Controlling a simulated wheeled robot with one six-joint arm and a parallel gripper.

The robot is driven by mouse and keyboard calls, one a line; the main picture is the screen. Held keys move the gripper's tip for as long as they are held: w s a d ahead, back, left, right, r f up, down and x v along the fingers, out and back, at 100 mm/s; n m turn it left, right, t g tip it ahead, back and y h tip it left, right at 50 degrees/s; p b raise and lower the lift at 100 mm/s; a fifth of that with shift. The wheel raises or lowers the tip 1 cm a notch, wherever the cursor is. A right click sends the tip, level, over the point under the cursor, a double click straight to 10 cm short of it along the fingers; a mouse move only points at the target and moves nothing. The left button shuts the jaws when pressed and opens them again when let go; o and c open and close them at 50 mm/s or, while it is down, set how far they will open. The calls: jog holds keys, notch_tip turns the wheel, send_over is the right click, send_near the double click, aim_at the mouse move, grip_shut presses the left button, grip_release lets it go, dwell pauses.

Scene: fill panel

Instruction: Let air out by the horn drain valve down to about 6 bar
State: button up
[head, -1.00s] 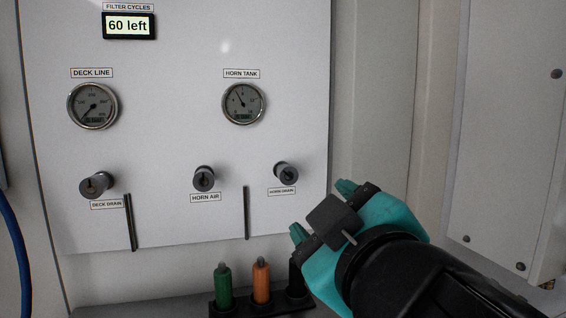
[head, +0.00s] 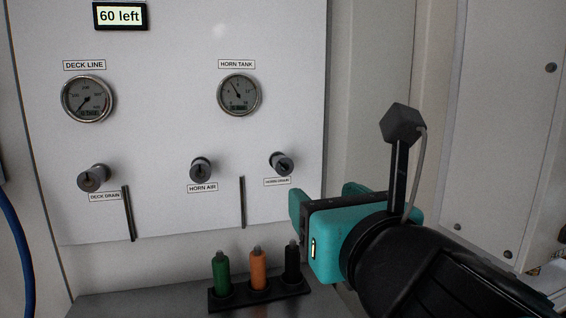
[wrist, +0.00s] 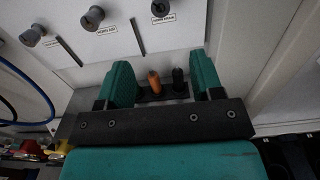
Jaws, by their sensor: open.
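The horn drain valve (head: 282,163) is a dark knob on the right of the white panel, above its label. It also shows at the top of the wrist view (wrist: 160,8). The horn tank gauge (head: 239,95) is a round dial up and left of it, with its needle pointing up and slightly left; its figures are too small to read surely. My gripper (head: 318,202) is teal, open and empty, below and right of the horn drain valve and apart from it. In the wrist view its two fingers (wrist: 163,85) stand wide apart, with nothing held between them.
The horn air knob (head: 201,170) and deck drain knob (head: 93,177) sit left on the panel, with the deck line gauge (head: 88,99) above. A rack (head: 262,294) with green, orange and black bottles stands below. A grey cabinet (head: 505,140) is at the right.

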aim_at(285, 166)
jog(key=p+x, duration=1.4)
jog(key=x, duration=0.2)
jog(key=shift+r+p, duration=0.1)
jog(key=shift+p, duration=0.2)
jog(key=shift+w+a, duration=0.2)
jog(key=shift+w, duration=0.4)
jog(key=c, duration=0.9)
jog(key=shift+a, duration=0.1)
